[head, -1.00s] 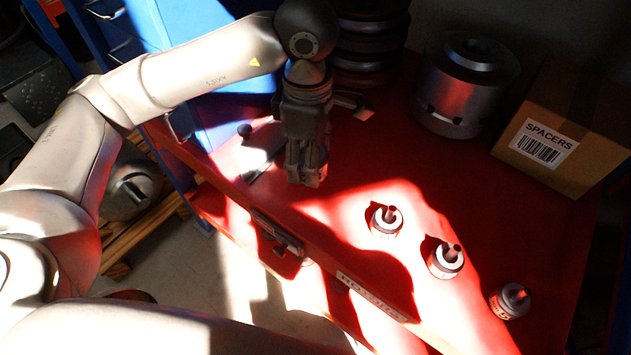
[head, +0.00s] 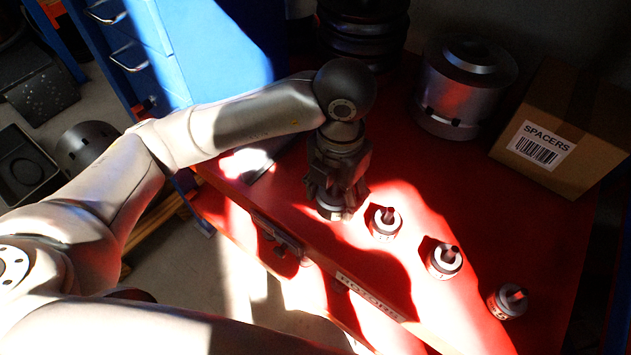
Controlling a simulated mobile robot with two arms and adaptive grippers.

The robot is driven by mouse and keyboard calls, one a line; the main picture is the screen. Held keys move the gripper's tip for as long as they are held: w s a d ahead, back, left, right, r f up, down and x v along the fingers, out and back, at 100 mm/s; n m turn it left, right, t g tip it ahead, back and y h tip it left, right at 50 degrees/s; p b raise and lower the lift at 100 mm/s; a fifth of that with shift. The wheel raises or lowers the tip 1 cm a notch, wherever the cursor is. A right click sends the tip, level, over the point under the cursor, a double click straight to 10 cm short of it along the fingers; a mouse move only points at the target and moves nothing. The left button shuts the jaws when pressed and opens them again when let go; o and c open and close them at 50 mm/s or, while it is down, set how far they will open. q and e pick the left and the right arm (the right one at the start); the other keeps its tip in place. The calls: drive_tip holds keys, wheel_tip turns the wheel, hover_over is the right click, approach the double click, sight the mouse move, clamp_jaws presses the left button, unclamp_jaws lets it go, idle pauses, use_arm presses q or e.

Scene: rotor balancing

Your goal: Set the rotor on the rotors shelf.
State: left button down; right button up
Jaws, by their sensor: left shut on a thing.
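My left gripper (head: 337,203) points down over the red shelf (head: 440,190), at the left end of a row of rotors. It is shut on a rotor (head: 330,211), a small grey piece mostly hidden between the fingers. I cannot tell whether that rotor touches the shelf surface. Three similar grey rotors with short dark shafts stand on the shelf: a near one (head: 386,224) just right of the gripper, a middle one (head: 445,262) and a far right one (head: 508,301). A partly readable label (head: 370,296) is on the shelf's front edge. My right gripper is not in view.
A cardboard SPACERS box (head: 570,135) stands at the back right, beside a large metal cylinder (head: 465,88). Dark stacked discs (head: 362,35) are behind my arm. A blue drawer cabinet (head: 135,45) is at the left. Hard sunlight and shadow cross the shelf.

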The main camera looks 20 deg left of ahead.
use_arm(q)
drive_tip(key=w+a+f, duration=0.2)
drive_tip(key=w+f, duration=0.1)
drive_tip(key=w+a+f+p, duration=0.1)
drive_tip(key=w+a+f, duration=0.1)
drive_tip(key=w, duration=0.2)
drive_tip(key=w+a+f, duration=0.2)
drive_tip(key=w+f, duration=0.1)
drive_tip(key=w, duration=0.1)
drive_tip(key=shift+a+f+p, duration=0.3)
drive_tip(key=shift+a, duration=0.05)
drive_tip(key=shift+w+a+f, duration=0.25)
drive_tip(key=shift+w+f, duration=0.15)
drive_tip(key=shift+f, duration=0.15)
drive_tip(key=shift+f+p, duration=0.8)
drive_tip(key=shift+f, duration=0.75)
drive_tip(key=shift+f, duration=0.2)
drive_tip(key=c, duration=0.5)
unclamp_jaws()
